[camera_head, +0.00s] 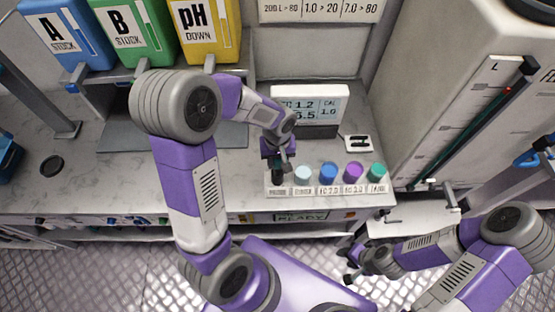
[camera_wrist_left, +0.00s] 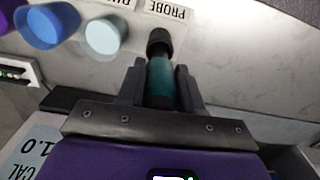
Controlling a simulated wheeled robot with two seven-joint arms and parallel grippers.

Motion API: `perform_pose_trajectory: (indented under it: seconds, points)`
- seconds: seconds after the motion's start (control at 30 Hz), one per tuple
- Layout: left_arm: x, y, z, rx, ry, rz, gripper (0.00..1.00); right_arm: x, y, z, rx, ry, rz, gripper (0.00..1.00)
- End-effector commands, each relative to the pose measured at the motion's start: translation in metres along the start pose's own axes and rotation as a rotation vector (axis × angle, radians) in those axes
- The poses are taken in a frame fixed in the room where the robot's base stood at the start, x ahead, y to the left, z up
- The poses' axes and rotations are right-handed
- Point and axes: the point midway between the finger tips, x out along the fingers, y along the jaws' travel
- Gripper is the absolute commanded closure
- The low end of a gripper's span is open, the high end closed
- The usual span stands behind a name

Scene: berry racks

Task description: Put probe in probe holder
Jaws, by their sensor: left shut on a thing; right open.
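The probe, with a teal body (camera_wrist_left: 160,82) and a black end, is between the fingers of my left gripper (camera_wrist_left: 160,88) in the left wrist view. The left gripper is shut on it. In the head view my left gripper (camera_head: 277,158) is over the left end of the white probe holder (camera_head: 330,190). The probe's dark lower part (camera_head: 277,176) is at the leftmost position, beside the PROBE label (camera_wrist_left: 166,12). How deep it sits in the holder is hidden. My right gripper (camera_head: 350,267) is open and empty, low in front of the counter.
Several coloured caps, light blue (camera_head: 302,172), blue (camera_head: 328,172), purple and green, stand in the holder's other positions. A meter with a display (camera_head: 310,103) stands behind. Bottles (camera_head: 125,35) stand back left. A large tank (camera_head: 450,80) is at the right.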

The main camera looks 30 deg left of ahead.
Motion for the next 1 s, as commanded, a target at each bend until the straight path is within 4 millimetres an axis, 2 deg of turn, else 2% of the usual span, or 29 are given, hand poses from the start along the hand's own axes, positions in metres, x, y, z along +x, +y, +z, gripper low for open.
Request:
perform_pose_trajectory:
  seconds: [0.1, 0.13, 0.3, 0.33, 0.67, 1.0]
  points:
    - [0.002, 0.000, 0.000, 0.000, 0.000, 0.000, 0.95, 0.002, 0.001, 0.000, 0.000, 0.000, 0.000, 0.57]
    - [0.002, 0.000, 0.000, 0.000, 0.000, 0.000, 0.63, 0.002, 0.001, 0.000, 0.000, 0.000, 0.000, 0.57]
    - [0.001, 0.000, 0.000, 0.000, 0.000, 0.000, 0.37, 0.001, 0.001, 0.000, 0.000, 0.000, 0.000, 0.57]
    - [0.001, 0.000, 0.000, 0.000, 0.000, 0.000, 0.35, 0.001, 0.001, 0.000, 0.000, 0.000, 0.000, 0.57]
    - [-0.004, 0.000, 0.000, 0.000, 0.002, 0.001, 0.35, 0.001, 0.000, 0.000, 0.000, 0.000, 0.000, 0.57]
    - [-0.057, 0.001, -0.001, -0.001, 0.004, 0.003, 0.35, -0.006, -0.002, 0.000, 0.000, 0.000, 0.000, 0.57]
